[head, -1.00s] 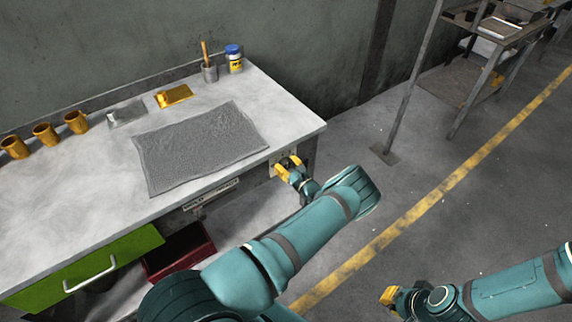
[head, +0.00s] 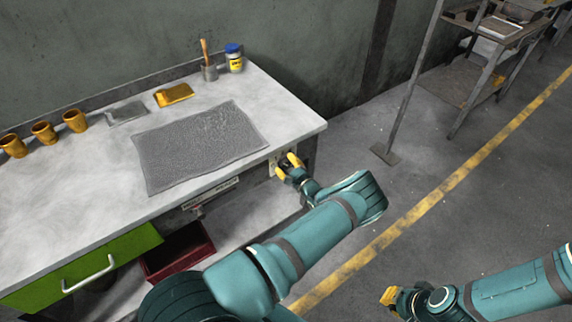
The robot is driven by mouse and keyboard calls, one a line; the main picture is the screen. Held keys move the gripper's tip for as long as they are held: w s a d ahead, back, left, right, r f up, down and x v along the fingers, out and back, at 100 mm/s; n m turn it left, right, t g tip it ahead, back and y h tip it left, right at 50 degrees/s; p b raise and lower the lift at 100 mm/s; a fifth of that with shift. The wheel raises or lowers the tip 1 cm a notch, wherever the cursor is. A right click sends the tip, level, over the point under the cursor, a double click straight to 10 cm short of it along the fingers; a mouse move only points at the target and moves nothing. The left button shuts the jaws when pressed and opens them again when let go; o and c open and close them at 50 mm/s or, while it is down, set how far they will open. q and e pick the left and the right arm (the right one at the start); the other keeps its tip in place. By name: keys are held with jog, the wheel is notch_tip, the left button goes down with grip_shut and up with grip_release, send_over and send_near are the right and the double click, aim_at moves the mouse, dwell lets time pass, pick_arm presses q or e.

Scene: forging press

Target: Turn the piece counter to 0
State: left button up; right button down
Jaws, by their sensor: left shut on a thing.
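A small pale plate (head: 272,170), which looks like the piece counter, is on the bench's front face near its right corner. My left gripper (head: 286,166) has its yellow fingers up against this plate and is shut on a small part there, likely the counter's knob. The fingers hide that part, and I cannot read any digits. My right gripper (head: 388,296) hangs over the floor at the lower right, away from the bench; its finger opening cannot be made out.
The workbench (head: 70,200) carries a grey mat (head: 200,145), several orange cups, a blue-capped jar (head: 234,58) and a brush pot (head: 209,72). A green drawer (head: 85,270) and a red bin (head: 178,255) are below.

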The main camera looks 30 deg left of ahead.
pick_arm(q)
jog(key=n, duration=0.4)
jog(key=shift+a+r+n, duration=0.15)
jog(key=shift+a+n, duration=0.05)
jog(key=shift+n, duration=1.9)
jog(key=o, duration=0.9)
jog(key=shift+c, duration=0.2)
jog(key=shift+o, duration=1.2)
jog(key=shift+a+f, duration=0.1)
jog(key=shift+f, duration=0.1)
jog(key=v, duration=1.2)
